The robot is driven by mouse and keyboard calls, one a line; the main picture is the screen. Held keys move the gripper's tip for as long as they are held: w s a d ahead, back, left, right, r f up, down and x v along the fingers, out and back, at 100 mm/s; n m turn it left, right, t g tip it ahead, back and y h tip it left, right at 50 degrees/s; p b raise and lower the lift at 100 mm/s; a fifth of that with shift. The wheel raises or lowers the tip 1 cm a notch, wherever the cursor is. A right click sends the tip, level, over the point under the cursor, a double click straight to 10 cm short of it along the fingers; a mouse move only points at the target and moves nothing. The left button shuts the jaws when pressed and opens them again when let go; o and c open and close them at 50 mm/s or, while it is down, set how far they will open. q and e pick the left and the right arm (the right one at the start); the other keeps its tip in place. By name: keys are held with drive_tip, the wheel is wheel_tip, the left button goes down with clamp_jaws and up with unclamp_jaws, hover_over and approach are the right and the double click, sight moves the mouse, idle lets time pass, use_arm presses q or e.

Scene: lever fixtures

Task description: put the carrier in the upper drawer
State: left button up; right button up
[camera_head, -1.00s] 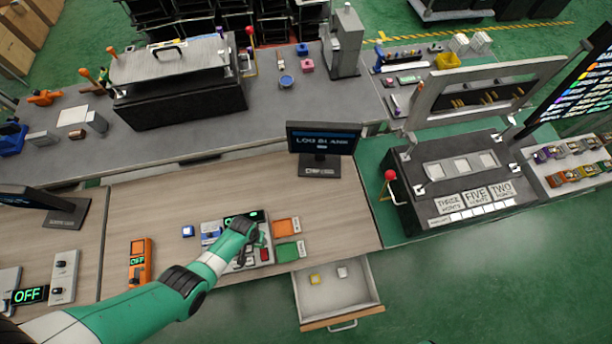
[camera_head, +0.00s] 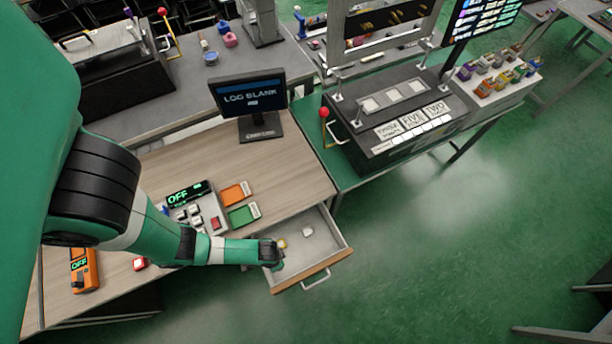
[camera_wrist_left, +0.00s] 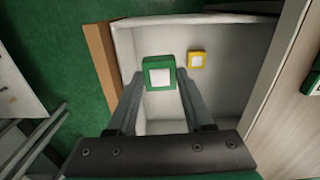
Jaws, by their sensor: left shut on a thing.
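The open drawer (camera_head: 322,245) juts from the front of the wooden desk, white inside with a wooden front. My left gripper (camera_head: 273,253) is over the drawer's left part. In the left wrist view, the left gripper (camera_wrist_left: 160,88) is shut on a green square carrier (camera_wrist_left: 148,64) with a white centre. The carrier shows against the white drawer interior (camera_wrist_left: 225,85); its height above the floor is hard to tell. A yellow-framed square (camera_wrist_left: 197,59) lies in the drawer beside it. My right gripper is not in view.
A white piece (camera_head: 307,231) also lies in the drawer. On the desk are a control box (camera_head: 190,210), an orange block (camera_head: 235,193), a green block (camera_head: 243,215) and a monitor (camera_head: 249,100). Free drawer floor lies to the right of the gripper.

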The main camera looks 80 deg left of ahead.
use_arm(q)
drive_tip(key=shift+s+f, duration=0.65)
drive_tip(key=shift+s, duration=0.05)
drive_tip(key=shift+s+f+b, duration=0.15)
drive_tip(key=shift+s+b, duration=0.1)
drive_tip(key=shift+b, duration=0.15)
drive_tip(key=shift+w, duration=0.15)
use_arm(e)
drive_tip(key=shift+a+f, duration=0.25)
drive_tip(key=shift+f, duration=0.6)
